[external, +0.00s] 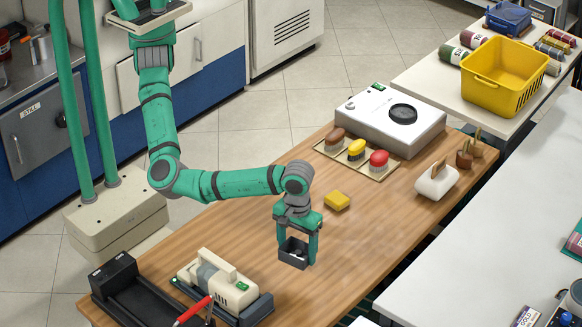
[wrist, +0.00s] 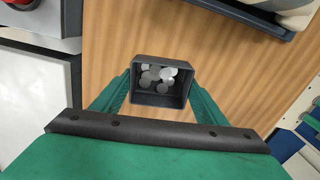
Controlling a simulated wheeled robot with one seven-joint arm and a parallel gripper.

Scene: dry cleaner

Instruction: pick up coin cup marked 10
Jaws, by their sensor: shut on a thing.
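A small dark grey square coin cup (external: 293,254) is held between the fingers of my gripper (external: 296,240) near the front part of the wooden table. In the wrist view the cup (wrist: 162,98) is upright to the camera, with several silver coins inside. The green fingers of my gripper (wrist: 160,93) close on its left and right sides. No number mark on the cup can be read in either view. I cannot tell for sure whether its bottom touches the table.
A yellow sponge (external: 337,201) lies behind the gripper on the wooden table (external: 390,230). A cream device (external: 220,284) and black tray (external: 135,292) are at front left.

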